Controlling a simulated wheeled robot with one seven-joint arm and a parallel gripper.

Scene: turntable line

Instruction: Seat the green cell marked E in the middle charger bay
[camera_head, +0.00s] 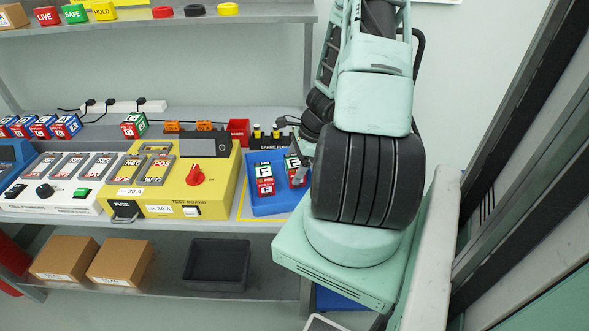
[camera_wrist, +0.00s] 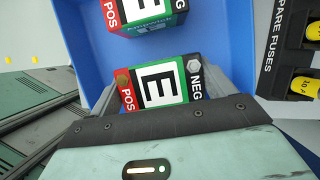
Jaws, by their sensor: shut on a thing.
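The green cell marked E (camera_wrist: 160,90) has a red POS end, a white E face with a green strip and a black NEG end. My gripper (camera_wrist: 165,92) is shut on it, one finger at each end, inside the blue tray (camera_wrist: 85,45). In the head view this cell (camera_head: 293,168) is partly hidden by my arm. A second green cell (camera_wrist: 148,15) lies beside it in the tray, and shows in the head view (camera_head: 265,181). The white charger (camera_head: 45,203) has three bays in a row; the middle bay (camera_head: 67,166) shows POS/NEG-style markings, too small to read.
The yellow test board (camera_head: 165,211) with a red knob stands between charger and tray. A green-and-red cell (camera_head: 134,125) stands behind it, and several blue cells (camera_head: 42,127) at the back left. Spare fuses (camera_wrist: 305,88) are beside the tray. A shelf (camera_head: 200,20) overhangs the bench.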

